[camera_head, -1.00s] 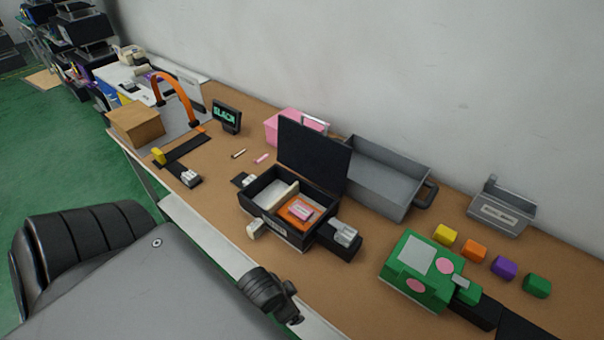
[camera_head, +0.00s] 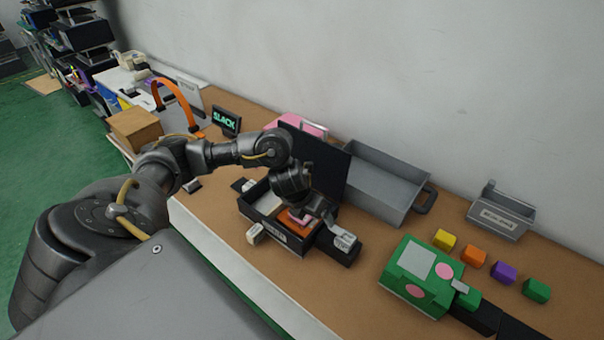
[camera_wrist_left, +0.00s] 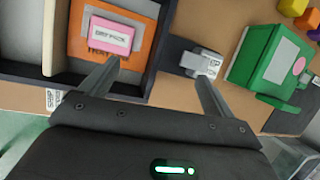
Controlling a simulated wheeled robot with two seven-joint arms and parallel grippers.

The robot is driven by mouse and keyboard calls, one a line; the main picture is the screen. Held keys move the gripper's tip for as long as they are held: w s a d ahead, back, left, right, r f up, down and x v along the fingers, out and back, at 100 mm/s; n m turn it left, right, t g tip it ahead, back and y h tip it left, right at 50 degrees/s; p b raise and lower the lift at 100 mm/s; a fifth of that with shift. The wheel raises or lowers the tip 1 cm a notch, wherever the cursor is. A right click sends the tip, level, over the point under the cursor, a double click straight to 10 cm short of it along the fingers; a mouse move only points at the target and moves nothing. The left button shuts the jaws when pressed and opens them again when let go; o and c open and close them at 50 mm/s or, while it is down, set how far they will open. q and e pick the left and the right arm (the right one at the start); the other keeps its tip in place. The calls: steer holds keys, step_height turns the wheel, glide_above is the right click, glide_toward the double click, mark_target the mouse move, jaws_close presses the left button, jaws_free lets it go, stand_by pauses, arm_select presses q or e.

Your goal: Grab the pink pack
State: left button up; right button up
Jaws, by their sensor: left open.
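The pink pack (camera_wrist_left: 110,35), with a printed label, lies on an orange pad (camera_wrist_left: 140,44) inside a compartment of the open black box (camera_head: 256,218). In the head view only a little of the pack (camera_head: 297,220) shows beside my left gripper (camera_head: 318,214). My left gripper is open and empty above the box's right part. In the left wrist view its two fingers (camera_wrist_left: 155,72) are spread. The left finger is near the compartment wall, just below the pack, and the right finger is over the grey lever block (camera_wrist_left: 202,62). My right gripper is not in view.
The box's black lid (camera_head: 325,165) stands upright behind. A grey tray (camera_head: 385,185) is to its right. A green fixture (camera_head: 420,275) and several coloured cubes (camera_head: 474,256) are further right. A pink container (camera_head: 290,123) is behind the lid.

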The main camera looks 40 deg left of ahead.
arm_select(q)
steer(key=a+r+m+g+y, duration=0.1)
steer(key=a+r+y, duration=0.1)
steer(key=a, duration=0.5)
glide_above(297, 220)
step_height(297, 220, down, 5)
steer(key=shift+s+f, duration=0.1)
steer(key=shift+f+p, duration=0.4)
steer(key=x, duration=0.3)
steer(key=p+x, duration=0.1)
steer(key=shift+w+a+f, duration=0.1)
steer(key=shift+w+f, duration=0.1)
steer(key=shift+w, duration=0.15)
steer(key=c, duration=1.1)
steer(key=shift+o, duration=0.2)
steer(key=shift+r, duration=0.15)
